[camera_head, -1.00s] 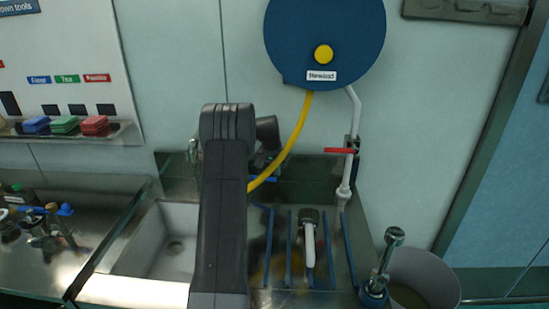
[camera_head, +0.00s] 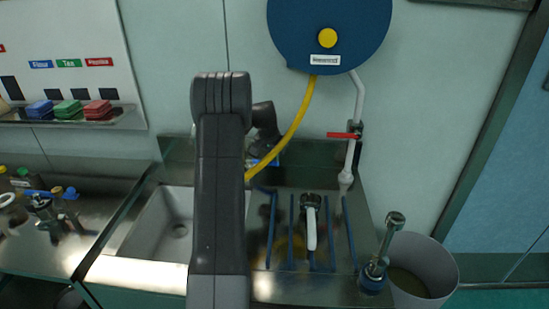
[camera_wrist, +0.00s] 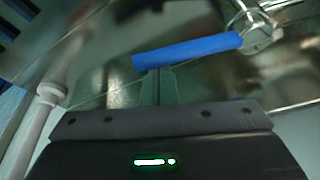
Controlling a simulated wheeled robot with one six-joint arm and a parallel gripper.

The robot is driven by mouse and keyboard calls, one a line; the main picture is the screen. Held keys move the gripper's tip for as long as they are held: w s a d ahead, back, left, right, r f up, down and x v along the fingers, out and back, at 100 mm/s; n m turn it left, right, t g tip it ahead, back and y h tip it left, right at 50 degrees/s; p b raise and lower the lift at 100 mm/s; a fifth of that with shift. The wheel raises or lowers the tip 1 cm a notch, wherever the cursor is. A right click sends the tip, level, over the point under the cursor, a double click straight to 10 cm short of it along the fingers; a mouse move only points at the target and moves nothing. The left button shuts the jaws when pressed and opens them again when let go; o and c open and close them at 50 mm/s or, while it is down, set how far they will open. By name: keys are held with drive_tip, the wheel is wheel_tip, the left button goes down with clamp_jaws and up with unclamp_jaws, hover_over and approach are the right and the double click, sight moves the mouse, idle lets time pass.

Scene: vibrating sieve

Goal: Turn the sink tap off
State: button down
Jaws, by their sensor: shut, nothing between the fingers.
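A blue lever handle (camera_wrist: 188,50), apparently the sink tap's, lies nearly level across the upper middle of the wrist view. In the head view a small blue piece (camera_head: 263,160) shows beside my arm at the back of the sink. My gripper (camera_wrist: 160,76) is shut and empty, with its narrow fingertips at or just under the handle's left half; I cannot tell whether they touch it. The sink basin (camera_head: 150,230) is partly behind my arm, which also hides most of the tap and my gripper in the head view.
A white pipe (camera_head: 346,170) with a red lever (camera_head: 343,135) stands right of the tap; the pipe also shows in the wrist view (camera_wrist: 45,105). A yellow hose (camera_head: 297,122) hangs from a blue reel (camera_head: 330,30). A blue-barred rack (camera_head: 291,235) and a bucket (camera_head: 445,275) are at right.

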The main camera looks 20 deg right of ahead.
drive_tip(key=shift+s+a+f+m, duration=0.1)
drive_tip(key=shift+s+a+m, duration=0.1)
drive_tip(key=shift+m, duration=0.1)
drive_tip(key=a+m+b, duration=0.1)
drive_tip(key=b, duration=0.1)
drive_tip(key=s+m+b, duration=0.1)
drive_tip(key=shift+s+a+f+m+g+b, duration=0.15)
drive_tip(key=shift+s+a+m+g+b, duration=0.15)
drive_tip(key=shift+a+g+b, duration=0.1)
drive_tip(key=shift+s+a+m+g+h+b, duration=0.25)
drive_tip(key=shift+a+m+b, duration=0.2)
drive_tip(key=shift+m, duration=0.15)
drive_tip(key=shift+s+a+m+g+h+b, duration=0.2)
drive_tip(key=shift+a+m+b, duration=0.2)
drive_tip(key=shift+m, duration=0.2)
drive_tip(key=shift+s+a+r+b, duration=0.1)
drive_tip(key=shift+s+a+b, duration=0.1)
drive_tip(key=shift+a+b, duration=0.25)
drive_tip(key=shift+s+a+r+b, duration=0.1)
drive_tip(key=shift+s+a+b, duration=0.1)
drive_tip(key=shift+a, duration=0.5)
drive_tip(key=v, duration=1.4)
drive_tip(key=shift+b, duration=0.3)
drive_tip(key=shift+d+f, duration=0.2)
